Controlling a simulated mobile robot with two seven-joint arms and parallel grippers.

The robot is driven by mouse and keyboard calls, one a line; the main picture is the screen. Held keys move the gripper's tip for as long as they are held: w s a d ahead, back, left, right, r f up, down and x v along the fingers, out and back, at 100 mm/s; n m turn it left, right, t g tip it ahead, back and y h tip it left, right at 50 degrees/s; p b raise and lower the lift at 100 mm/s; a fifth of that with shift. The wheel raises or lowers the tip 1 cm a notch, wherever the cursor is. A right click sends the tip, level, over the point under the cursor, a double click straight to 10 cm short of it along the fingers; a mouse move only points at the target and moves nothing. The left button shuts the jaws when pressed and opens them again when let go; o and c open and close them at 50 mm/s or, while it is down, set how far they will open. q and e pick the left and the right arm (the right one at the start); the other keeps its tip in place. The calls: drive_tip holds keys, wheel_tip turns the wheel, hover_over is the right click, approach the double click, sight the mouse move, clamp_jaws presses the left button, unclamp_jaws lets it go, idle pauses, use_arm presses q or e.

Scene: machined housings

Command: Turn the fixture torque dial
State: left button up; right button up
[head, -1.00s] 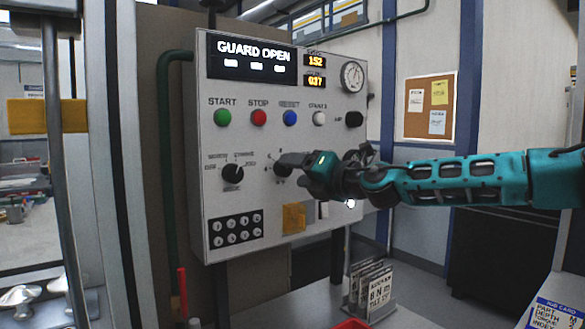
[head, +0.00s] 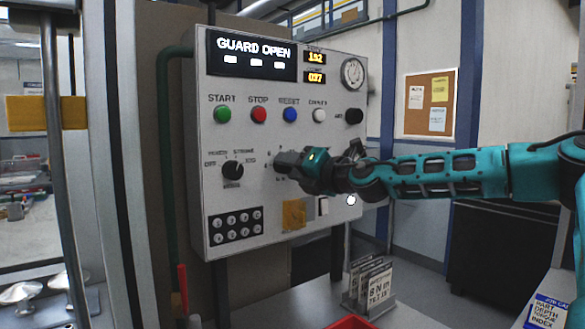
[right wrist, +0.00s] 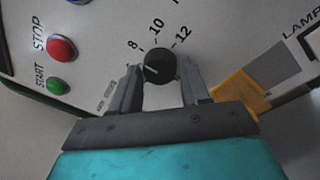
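The fixture torque dial (right wrist: 160,66) is a round black knob with a pale pointer line, on the light grey panel (head: 225,180). The numbers 8, 10 and 12 show around it in the right wrist view. My right gripper (head: 286,160) is at the panel face and hides most of the dial in the head view. In the right wrist view my right gripper (right wrist: 160,78) has one finger on each side of the dial, with a small gap on both sides, so it is open. Whether the tips overlap the knob's depth is unclear. My left gripper is not in view.
A black mode knob (head: 232,170) sits left of the dial. The green START (head: 222,114), red STOP (head: 259,115) and blue RESET (head: 290,115) buttons are above. A yellow patch (head: 294,213) is below, and a card rack (head: 370,285) stands on the bench.

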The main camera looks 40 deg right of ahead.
drive_tip(key=c, duration=0.6)
drive_tip(key=shift+c, duration=0.2)
